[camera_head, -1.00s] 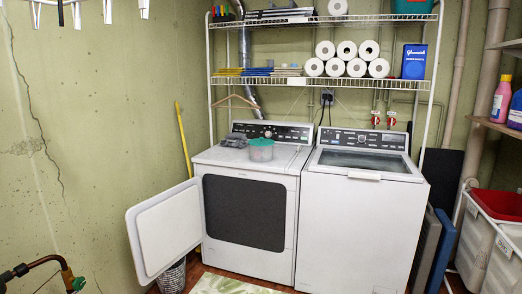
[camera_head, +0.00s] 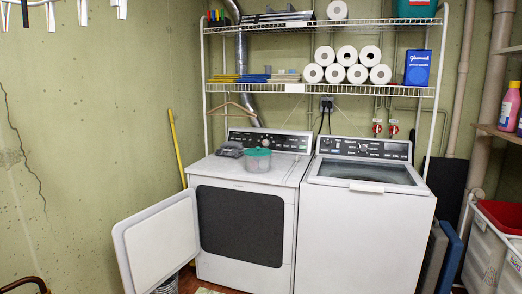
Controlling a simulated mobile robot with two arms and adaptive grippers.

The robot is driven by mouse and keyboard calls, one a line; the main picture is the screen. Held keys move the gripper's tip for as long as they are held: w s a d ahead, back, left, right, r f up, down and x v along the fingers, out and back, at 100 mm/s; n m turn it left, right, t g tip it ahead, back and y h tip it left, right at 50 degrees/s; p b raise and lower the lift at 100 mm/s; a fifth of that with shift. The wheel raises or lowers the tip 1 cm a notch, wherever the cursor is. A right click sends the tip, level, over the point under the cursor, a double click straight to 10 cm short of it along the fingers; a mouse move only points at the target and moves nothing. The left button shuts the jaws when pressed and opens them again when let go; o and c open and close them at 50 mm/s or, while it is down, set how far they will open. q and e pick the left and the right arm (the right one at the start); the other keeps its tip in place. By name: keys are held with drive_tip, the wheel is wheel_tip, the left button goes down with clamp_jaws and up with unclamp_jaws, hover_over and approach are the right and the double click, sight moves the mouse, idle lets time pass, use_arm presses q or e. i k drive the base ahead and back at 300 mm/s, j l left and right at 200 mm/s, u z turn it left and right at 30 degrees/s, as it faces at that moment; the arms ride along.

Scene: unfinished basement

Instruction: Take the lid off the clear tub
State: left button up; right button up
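The clear tub (camera_head: 257,164) stands upright on top of the white front-loading dryer (camera_head: 250,177), near the middle of its top. Its teal-green lid (camera_head: 257,152) sits on it and looks closed, though the rim is too small to see clearly. Neither of my grippers is in view.
The dryer's door (camera_head: 157,245) hangs open to the left. A grey cloth (camera_head: 229,149) lies beside the tub. A white washer (camera_head: 366,235) stands to the right. A wire shelf (camera_head: 290,88) with paper rolls (camera_head: 347,55) spans above. A white basket (camera_head: 488,250) stands at right.

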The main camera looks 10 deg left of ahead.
sight(258, 151)
drive_tip(key=i+j+z, duration=0.1)
drive_tip(key=i, duration=1.5)
